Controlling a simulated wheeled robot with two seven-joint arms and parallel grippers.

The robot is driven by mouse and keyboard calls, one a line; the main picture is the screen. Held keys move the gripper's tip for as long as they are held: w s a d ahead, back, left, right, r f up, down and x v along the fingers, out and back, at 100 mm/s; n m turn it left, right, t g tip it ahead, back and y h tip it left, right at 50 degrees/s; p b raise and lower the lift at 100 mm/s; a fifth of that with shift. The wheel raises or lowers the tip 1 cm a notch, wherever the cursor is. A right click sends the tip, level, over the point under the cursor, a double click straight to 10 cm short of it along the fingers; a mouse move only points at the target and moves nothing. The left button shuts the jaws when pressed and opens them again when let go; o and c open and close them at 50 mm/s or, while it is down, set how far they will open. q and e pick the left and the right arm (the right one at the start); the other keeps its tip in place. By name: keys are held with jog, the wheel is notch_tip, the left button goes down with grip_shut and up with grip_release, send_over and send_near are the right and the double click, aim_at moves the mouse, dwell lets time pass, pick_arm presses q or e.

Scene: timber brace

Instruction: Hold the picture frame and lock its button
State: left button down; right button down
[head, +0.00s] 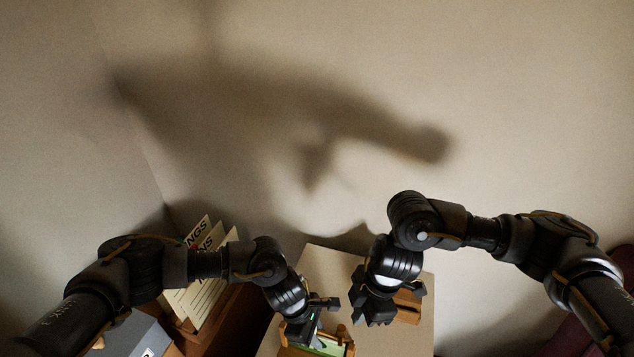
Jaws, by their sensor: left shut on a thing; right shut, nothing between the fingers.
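The picture frame (349,349) is at the bottom edge of the head view, on a pale table, and is partly cut off. It has a wooden border and a green inside. A small brass-coloured knob (341,331) shows at its far edge; I cannot tell whether it is the button. My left gripper (318,322) is shut on the frame from its far side and hides part of it. My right gripper (376,320) is shut and empty, pointing down to the right of the frame, apart from it.
A wooden block-like object (408,307) lies on the pale table (420,335) behind my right gripper. At the left, upright printed cards (208,285) stand by a brown wooden surface (240,325) and a grey box (135,338). A plain wall rises behind the table.

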jog(key=shift+r, duration=0.15)
notch_tip(320, 180, down, 6)
jog(key=w, duration=0.1)
jog(key=shift+w+a, duration=0.15)
jog(key=shift+w, duration=0.1)
dwell(0.9)
jog(key=shift+s+a, duration=0.2)
jog(key=shift+a, duration=0.15)
dwell(0.7)
jog(key=shift+s, duration=0.1)
jog(key=shift+d, duration=0.45)
jog(key=shift+r, duration=2.95)
